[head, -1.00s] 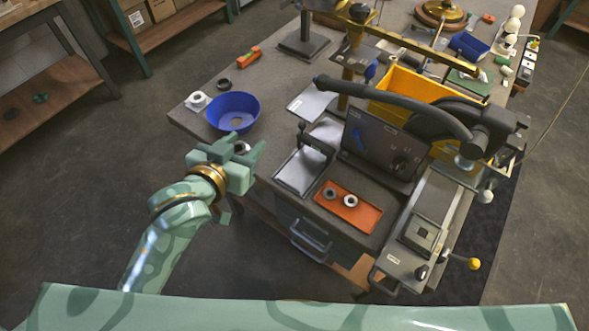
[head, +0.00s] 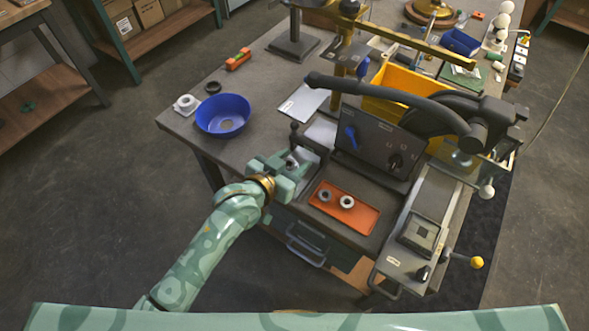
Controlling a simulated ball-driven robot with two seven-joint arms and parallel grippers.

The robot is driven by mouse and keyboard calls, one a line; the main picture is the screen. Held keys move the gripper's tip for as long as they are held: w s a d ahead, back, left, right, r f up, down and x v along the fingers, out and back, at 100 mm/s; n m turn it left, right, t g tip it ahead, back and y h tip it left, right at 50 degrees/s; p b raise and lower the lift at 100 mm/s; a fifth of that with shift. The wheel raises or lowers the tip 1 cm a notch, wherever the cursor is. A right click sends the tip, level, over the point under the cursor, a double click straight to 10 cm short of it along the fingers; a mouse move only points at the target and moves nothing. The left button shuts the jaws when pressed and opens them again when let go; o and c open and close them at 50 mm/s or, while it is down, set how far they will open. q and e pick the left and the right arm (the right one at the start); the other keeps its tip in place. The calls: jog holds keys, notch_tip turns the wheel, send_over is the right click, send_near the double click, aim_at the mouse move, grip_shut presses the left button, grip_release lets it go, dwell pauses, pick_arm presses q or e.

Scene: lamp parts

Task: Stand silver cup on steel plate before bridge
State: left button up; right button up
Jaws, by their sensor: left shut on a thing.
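My left gripper (head: 291,167) is shut on a small silver cup (head: 292,160), of which only the top shows between the fingers. The gripper is over the near part of the steel plate (head: 321,132), at the left of the grey machine. The arm and fingers hide much of this plate. I cannot tell whether the cup touches it. I cannot pick out the bridge for certain. My right gripper is not in view.
An orange tray (head: 367,219) with two metal rings lies just right of the gripper. A dark upright knob (head: 294,130) stands close behind it. A blue bowl (head: 223,117) is at the left. A control panel (head: 377,149) and thick dark arm (head: 385,92) rise behind.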

pick_arm(q)
jog(key=w+f, duration=0.1)
jog(key=w+f+b, duration=0.1)
jog(key=w+f, duration=0.1)
jog(key=f, duration=0.1)
jog(key=shift+d+b, duration=0.25)
jog(key=shift+b, duration=0.05)
notch_tip(320, 180, down, 3)
jog(key=shift+w+f+b, duration=0.15)
jog(key=shift+f+b, duration=0.05)
jog(key=shift+b, duration=0.7)
jog(key=shift+r, duration=0.15)
jog(key=o, duration=1)
